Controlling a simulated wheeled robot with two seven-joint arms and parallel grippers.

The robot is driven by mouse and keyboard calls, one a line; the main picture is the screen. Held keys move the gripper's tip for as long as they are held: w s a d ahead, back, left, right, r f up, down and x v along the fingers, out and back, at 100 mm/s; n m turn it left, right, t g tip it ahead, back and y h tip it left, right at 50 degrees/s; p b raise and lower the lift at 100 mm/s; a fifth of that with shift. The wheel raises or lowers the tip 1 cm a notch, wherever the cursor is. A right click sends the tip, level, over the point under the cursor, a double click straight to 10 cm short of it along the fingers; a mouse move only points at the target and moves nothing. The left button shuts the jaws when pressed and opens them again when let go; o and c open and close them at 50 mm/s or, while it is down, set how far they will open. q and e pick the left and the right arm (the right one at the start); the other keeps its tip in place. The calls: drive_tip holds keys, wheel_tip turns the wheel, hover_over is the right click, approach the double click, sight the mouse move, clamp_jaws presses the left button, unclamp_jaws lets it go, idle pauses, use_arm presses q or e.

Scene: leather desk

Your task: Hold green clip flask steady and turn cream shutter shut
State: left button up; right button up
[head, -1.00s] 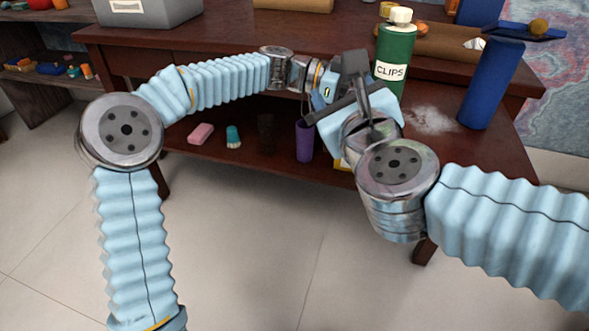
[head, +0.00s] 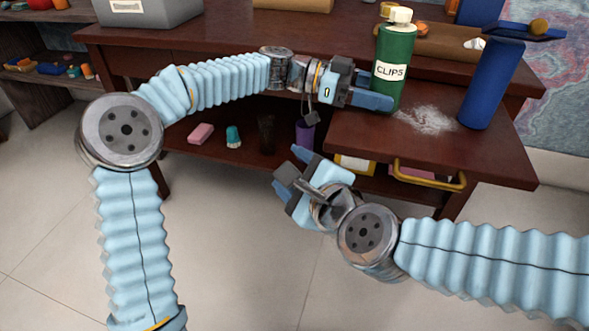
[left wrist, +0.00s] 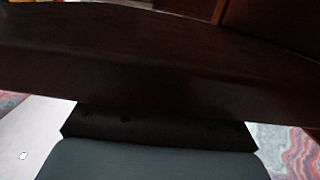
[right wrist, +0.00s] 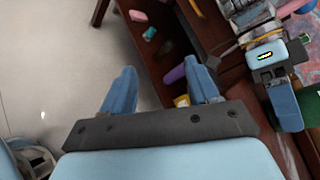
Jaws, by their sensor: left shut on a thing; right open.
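The green clip flask (head: 394,68), with a "CLIPS" label, stands upright on the desk in the head view. The cream shutter (head: 400,15) sits on its top, with a small part sticking out to the left. My left gripper (head: 384,100) is shut on the flask's lower body from the left. In the left wrist view the dark desk edge fills most of the picture and the flask does not show. My right gripper (head: 287,168) is open and empty, low in front of the desk, well away from the shutter. Its two spread fingers show in the right wrist view (right wrist: 158,72).
A tall blue cylinder (head: 490,85) with a flat top stands right of the flask, beyond a pale powdery patch (head: 427,121). A brown roll (head: 440,44) lies behind. A purple cup (head: 304,135) and small items sit on the lower shelf.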

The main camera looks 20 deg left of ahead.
sight(395, 9)
drive_tip(key=shift+r, duration=0.1)
drive_tip(key=w+d+r+m, duration=0.1)
drive_tip(key=w+r, duration=0.1)
drive_tip(key=w+d+r+m+t, duration=0.1)
drive_tip(key=d+r+m, duration=0.1)
drive_tip(key=r, duration=0.1)
drive_tip(key=w+d+r+m+t, duration=0.1)
drive_tip(key=w+d+r, duration=0.1)
drive_tip(key=r, duration=0.1)
drive_tip(key=shift+w+m, duration=0.3)
drive_tip(key=shift+w, duration=0.05)
drive_tip(key=w+d+r+m+t+h, duration=0.1)
drive_tip(key=w+d+r+m+t, duration=0.3)
drive_tip(key=d+r+m, duration=0.65)
drive_tip(key=w+a, duration=0.1)
drive_tip(key=w, duration=0.2)
drive_tip(key=w+a+r+n, duration=0.1)
drive_tip(key=w, duration=0.2)
drive_tip(key=w+a+r+n+g, duration=0.1)
drive_tip(key=w+a, duration=0.1)
drive_tip(key=w, duration=0.2)
drive_tip(key=shift+r, duration=0.25)
drive_tip(key=shift+w+a, duration=0.25)
drive_tip(key=shift+w, duration=0.1)
drive_tip(key=shift+c, duration=0.2)
